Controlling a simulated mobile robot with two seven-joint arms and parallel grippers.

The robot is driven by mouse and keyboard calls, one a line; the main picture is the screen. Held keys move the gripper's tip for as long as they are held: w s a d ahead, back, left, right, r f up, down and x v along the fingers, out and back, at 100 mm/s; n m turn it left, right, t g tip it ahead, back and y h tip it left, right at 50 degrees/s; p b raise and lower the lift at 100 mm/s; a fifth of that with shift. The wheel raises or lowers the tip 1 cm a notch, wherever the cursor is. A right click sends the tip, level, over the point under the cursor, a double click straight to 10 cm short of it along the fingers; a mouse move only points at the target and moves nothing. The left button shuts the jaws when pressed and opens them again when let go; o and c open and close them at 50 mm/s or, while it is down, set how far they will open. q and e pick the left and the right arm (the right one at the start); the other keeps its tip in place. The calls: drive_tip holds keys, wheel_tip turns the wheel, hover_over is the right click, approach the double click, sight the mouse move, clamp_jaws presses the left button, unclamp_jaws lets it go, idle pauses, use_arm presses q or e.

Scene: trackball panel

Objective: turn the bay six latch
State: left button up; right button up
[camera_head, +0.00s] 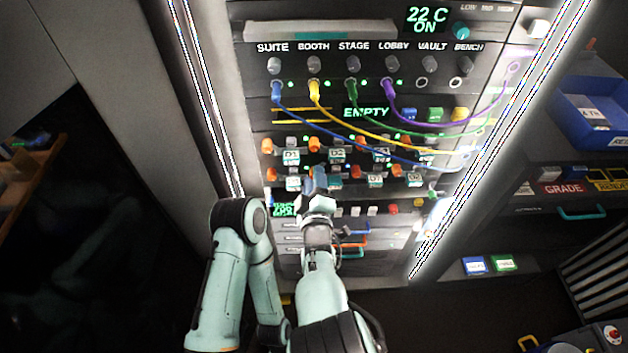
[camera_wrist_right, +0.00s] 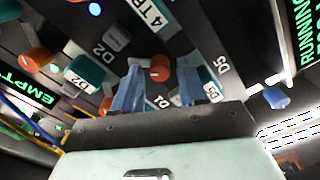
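The drive bays form two rows on the panel, each with an orange latch knob; one in the lower row (camera_head: 355,172) shows right of my gripper. I cannot read which latch is bay six. My right gripper (camera_head: 318,182) is at the lower row, second bay from the left, and hides that latch. In the right wrist view its two blue-grey fingers (camera_wrist_right: 159,82) are spread, with an orange knob (camera_wrist_right: 160,67) showing between their tips. Gaps remain on both sides, and contact cannot be told. My left gripper is not in view.
Coloured cables hang across the panel above the bays, such as the yellow cable (camera_head: 350,120) and blue cable (camera_head: 330,128). More orange knobs (camera_wrist_right: 37,60) and bay labels flank the fingers. Small drawers with coloured handles (camera_head: 355,242) lie below. A blue bin (camera_head: 590,105) stands at right.

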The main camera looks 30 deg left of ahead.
clamp_jaws()
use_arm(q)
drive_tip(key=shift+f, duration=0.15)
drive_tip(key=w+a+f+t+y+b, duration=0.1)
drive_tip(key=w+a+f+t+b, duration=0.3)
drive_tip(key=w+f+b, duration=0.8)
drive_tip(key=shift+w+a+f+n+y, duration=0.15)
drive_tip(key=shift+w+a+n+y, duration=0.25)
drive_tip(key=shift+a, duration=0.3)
use_arm(e)
drive_tip(key=m, duration=1.8)
drive_tip(key=shift+d, duration=0.1)
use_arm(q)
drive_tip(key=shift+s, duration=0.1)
